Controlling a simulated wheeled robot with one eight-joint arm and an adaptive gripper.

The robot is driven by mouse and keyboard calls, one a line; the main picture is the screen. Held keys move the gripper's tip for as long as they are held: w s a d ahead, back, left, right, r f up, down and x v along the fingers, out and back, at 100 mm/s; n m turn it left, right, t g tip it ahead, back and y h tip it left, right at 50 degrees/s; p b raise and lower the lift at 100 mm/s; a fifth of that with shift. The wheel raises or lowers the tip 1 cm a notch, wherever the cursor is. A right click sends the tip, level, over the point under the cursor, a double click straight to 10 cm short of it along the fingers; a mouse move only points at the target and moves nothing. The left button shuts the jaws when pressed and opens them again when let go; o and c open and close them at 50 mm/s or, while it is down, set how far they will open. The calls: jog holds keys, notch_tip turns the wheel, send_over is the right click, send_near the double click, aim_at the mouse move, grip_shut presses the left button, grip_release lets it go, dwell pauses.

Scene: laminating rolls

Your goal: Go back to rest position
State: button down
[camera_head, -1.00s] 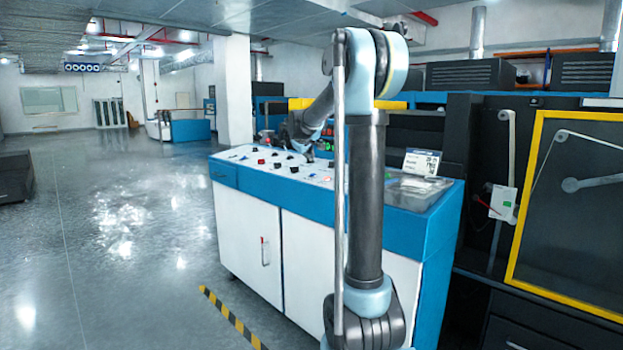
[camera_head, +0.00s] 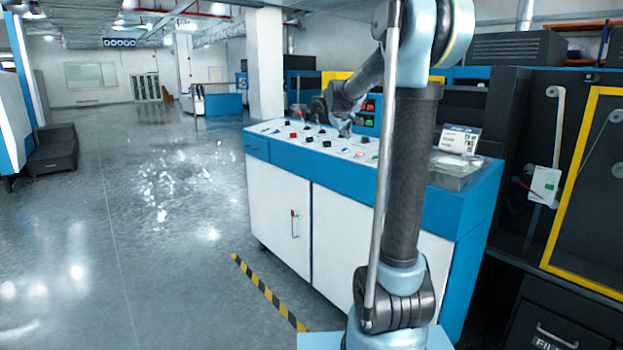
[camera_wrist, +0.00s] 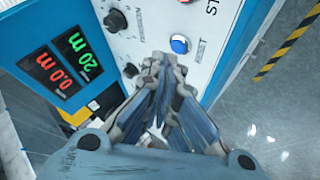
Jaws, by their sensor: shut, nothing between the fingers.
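My gripper (camera_wrist: 163,65) is shut and empty in the wrist view. Its fingertips point at the control panel (camera_wrist: 143,30), near a blue button (camera_wrist: 179,44) marked RESET and a black knob (camera_wrist: 115,20). Whether the tips touch the panel cannot be told. In the head view my arm rises in front of the blue and white console (camera_head: 275,195) and bends over its top. The gripper's end is small there, above the row of knobs and buttons, and its fingers are hard to make out.
A green display (camera_wrist: 80,52) reads 20 m and a red one (camera_wrist: 53,72) reads 0.0 m. A yellow-framed machine door (camera_head: 560,195) stands right. Black and yellow floor tape (camera_head: 268,291) runs before the console. The grey floor (camera_head: 150,230) on the left is largely open.

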jog(key=s+f+m+g+y, duration=0.1)
jog(key=s+f+m+g, duration=0.1)
jog(key=s+f, duration=0.7)
jog(key=s+f+m+g+y, duration=0.1)
jog(key=s+f, duration=0.7)
jog(key=s, duration=1.7)
jog(key=s+f+m+g+y, duration=0.1)
jog(key=s+f+m+g, duration=0.2)
jog(key=s+f, duration=0.6)
jog(key=s+g, duration=0.1)
jog(key=s, duration=0.7)
jog(key=shift+s+f, duration=0.15)
jog(key=shift+f, duration=0.2)
jog(key=shift+a, duration=0.1)
jog(key=shift+w+f, duration=0.2)
jog(key=shift+w, duration=0.25)
